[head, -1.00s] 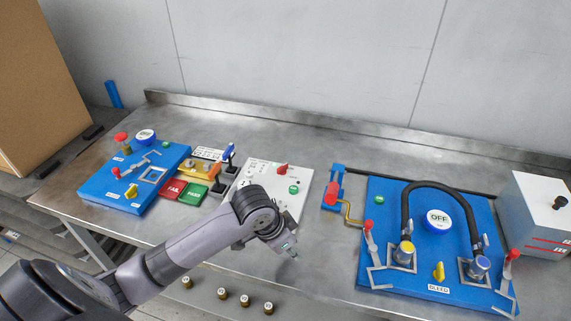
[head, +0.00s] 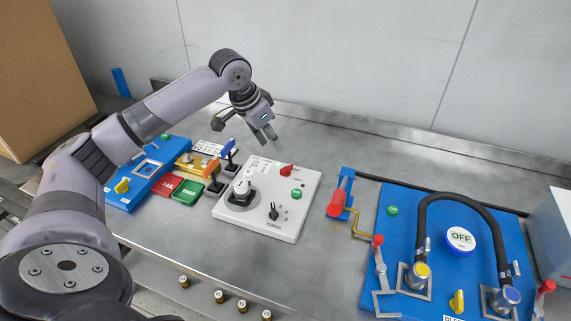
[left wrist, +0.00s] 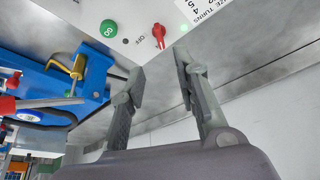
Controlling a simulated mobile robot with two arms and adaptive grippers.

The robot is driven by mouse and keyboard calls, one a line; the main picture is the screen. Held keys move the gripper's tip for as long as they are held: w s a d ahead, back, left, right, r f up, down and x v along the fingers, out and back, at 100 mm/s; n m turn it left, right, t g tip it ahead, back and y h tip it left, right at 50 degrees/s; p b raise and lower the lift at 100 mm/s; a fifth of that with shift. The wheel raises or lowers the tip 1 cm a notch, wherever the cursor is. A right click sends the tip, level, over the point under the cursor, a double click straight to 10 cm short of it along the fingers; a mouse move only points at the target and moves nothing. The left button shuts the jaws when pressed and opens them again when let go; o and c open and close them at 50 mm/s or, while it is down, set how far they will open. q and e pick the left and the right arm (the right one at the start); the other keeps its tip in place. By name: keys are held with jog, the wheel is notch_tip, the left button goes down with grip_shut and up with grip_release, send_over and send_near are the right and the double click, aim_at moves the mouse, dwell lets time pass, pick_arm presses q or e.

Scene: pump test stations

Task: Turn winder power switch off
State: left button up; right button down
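The white winder panel (head: 250,222) lies on the bench in the head view, with a red rotary switch (head: 286,170) near its far right corner. In the left wrist view the red switch (left wrist: 158,32) shows close to an "OFF" label, with a small green light beside it. My left gripper (head: 268,137) is above and behind the panel's far edge, near the switch but apart from it. In the left wrist view its two fingers (left wrist: 159,65) are spread with nothing between them. My right gripper is in neither view.
A red-handled crank (head: 337,203) and a blue pump board (head: 398,235) stand to the right. Bare bench lies behind the panel.

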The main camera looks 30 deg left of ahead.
aim_at(286, 167)
pick_arm(q)
jog(key=p+x, duration=0.1)
jog(key=x, duration=1.2)
jog(key=shift+d, duration=0.1)
jog(key=shift+c, duration=0.4)
jog(key=shift+r, duration=0.1)
grip_shut()
